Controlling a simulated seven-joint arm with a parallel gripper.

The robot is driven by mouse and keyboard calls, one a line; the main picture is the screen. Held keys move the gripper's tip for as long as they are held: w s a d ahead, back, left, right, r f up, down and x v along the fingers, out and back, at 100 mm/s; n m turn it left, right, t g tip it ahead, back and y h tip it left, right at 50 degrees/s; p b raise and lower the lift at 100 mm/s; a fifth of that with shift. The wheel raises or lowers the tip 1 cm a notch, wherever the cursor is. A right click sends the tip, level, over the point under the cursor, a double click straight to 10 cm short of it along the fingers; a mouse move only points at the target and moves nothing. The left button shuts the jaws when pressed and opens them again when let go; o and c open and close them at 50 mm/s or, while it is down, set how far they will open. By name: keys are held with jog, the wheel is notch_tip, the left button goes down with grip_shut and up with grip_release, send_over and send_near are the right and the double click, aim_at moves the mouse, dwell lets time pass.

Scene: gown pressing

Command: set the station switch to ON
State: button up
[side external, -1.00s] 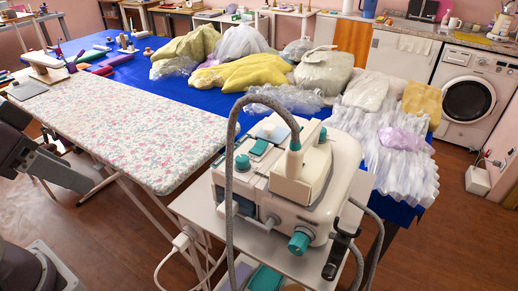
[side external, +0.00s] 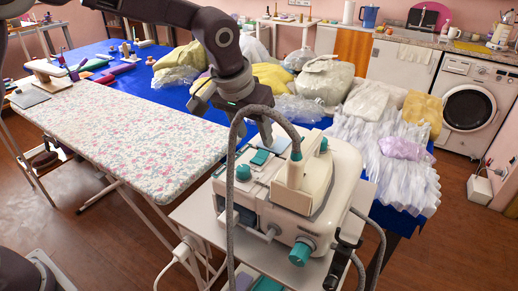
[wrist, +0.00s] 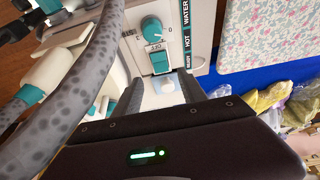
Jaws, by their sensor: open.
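The steam station (side external: 290,205) is a white and teal unit on a stand. In the side view my gripper (side external: 235,118) hangs over the station's back left, apart from the switch as far as I can tell.
A thick grey hose (side external: 231,165) arches over the station close to my gripper and fills the left of the wrist view (wrist: 75,90). A white iron-like handpiece (side external: 296,175) rests on top. The floral ironing board (side external: 130,130) lies left; bagged garments (side external: 325,80) lie behind.

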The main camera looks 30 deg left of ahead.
aim_at(261, 156)
jog(key=x, duration=0.6)
jog(key=shift+w+f, duration=0.15)
jog(key=shift+f, duration=0.25)
